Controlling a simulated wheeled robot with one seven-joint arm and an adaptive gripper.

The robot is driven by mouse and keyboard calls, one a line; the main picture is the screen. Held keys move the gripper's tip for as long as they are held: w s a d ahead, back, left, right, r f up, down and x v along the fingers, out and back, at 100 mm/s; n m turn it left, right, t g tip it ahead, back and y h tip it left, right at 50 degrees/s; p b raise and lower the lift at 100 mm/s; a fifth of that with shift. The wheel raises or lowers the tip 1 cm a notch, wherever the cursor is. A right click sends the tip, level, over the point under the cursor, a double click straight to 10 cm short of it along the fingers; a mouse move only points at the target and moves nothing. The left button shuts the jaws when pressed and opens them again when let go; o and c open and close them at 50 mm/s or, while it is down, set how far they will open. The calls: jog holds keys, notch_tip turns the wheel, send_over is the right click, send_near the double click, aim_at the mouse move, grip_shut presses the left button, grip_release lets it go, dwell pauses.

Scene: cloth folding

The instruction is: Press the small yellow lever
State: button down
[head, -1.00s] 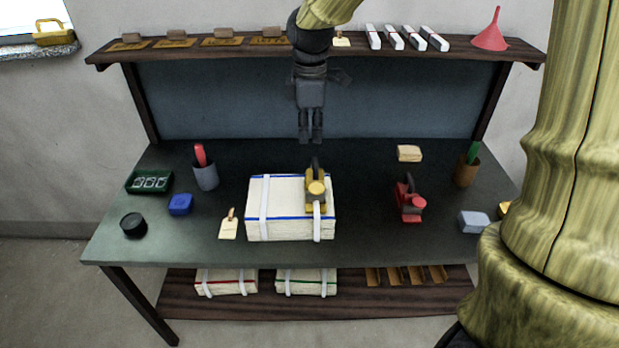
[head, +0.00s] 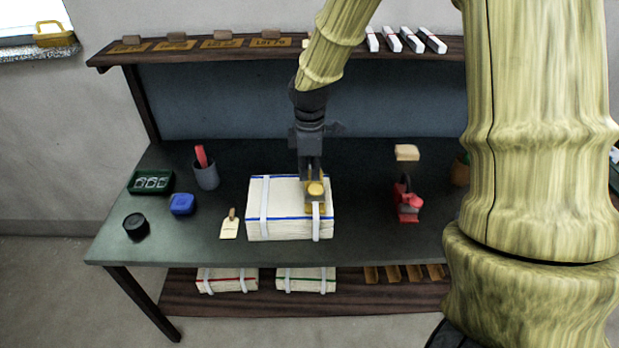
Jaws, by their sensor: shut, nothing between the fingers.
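A bundle (head: 290,228) of pale sheets with a blue edge line and white straps lies on the dark table. On its right part sits a yellow strapping tool (head: 316,203) with a round yellow knob; I cannot make out which part is the small lever. My gripper (head: 311,177) points down, fingers shut and empty, just behind and above the yellow tool. It hides the tool's dark handle. I cannot tell whether the fingertips touch the tool.
A red tool (head: 407,203) and a tan block (head: 406,152) lie to the right. My arm covers the table's right end.

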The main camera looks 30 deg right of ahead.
aim_at(309, 189)
jog(key=shift+f+p, duration=0.4)
jog(key=shift+f, duration=1.15)
jog(key=shift+w+f, duration=0.1)
jog(key=shift+f, duration=0.05)
